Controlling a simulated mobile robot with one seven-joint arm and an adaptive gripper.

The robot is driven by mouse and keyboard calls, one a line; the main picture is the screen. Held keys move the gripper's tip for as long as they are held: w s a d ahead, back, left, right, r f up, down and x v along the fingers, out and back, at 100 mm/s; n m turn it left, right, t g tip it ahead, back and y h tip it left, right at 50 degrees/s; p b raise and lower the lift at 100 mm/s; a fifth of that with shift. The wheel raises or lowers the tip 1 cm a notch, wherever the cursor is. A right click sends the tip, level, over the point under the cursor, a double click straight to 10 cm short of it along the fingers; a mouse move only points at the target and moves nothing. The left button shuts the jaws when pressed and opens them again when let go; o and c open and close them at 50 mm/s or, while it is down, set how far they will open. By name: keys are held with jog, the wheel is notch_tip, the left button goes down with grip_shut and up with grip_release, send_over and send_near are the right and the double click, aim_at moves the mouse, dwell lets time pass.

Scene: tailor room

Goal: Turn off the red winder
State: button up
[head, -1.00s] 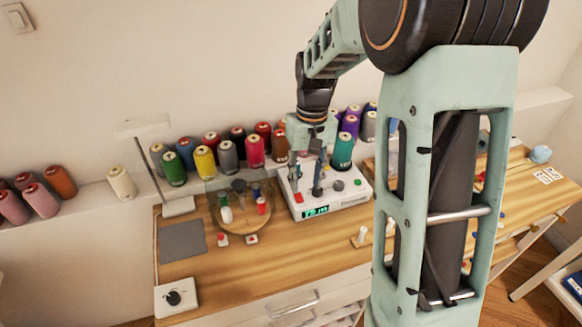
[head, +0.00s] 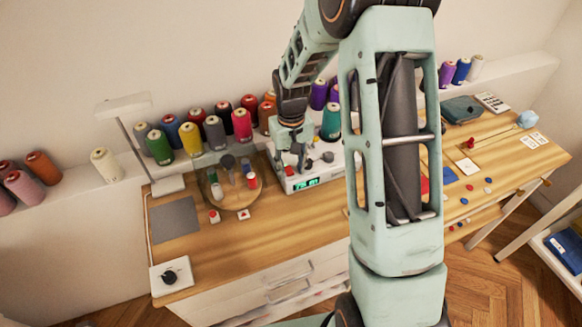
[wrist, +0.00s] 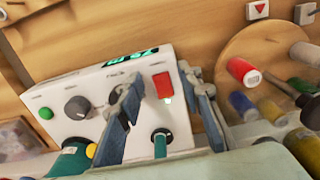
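The winder (head: 330,172) is a white box on the wooden table with a lit green display (head: 305,184), a grey knob and a green button. Its red switch (wrist: 163,87) shows in the wrist view, with a small green glow at its lower edge. A teal spindle (wrist: 160,145) stands below it in that view. My gripper (wrist: 158,80) is open and empty, one finger on each side of the red switch. It also shows above the winder in the head view (head: 291,163). Whether a finger touches the winder, I cannot tell.
A round wooden board (head: 236,196) with small spools stands left of the winder. Several coloured thread cones (head: 241,125) line the ledge behind. A white dial box (head: 172,276) sits at the table's front left. The table front (head: 240,245) is clear.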

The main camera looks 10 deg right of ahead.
jog(key=shift+f, duration=0.15)
jog(key=shift+c, duration=0.6)
grip_shut()
jog(key=shift+w+a+r+g+p, duration=0.1)
jog(key=shift+w+r+g+p, duration=0.1)
jog(key=shift+g+p, duration=0.45)
jog(key=shift+w+g+h+p, duration=0.25)
jog(key=shift+g+p, duration=0.3)
jog(key=shift+g, duration=0.3)
jog(key=shift+o, duration=0.6)
grip_release()
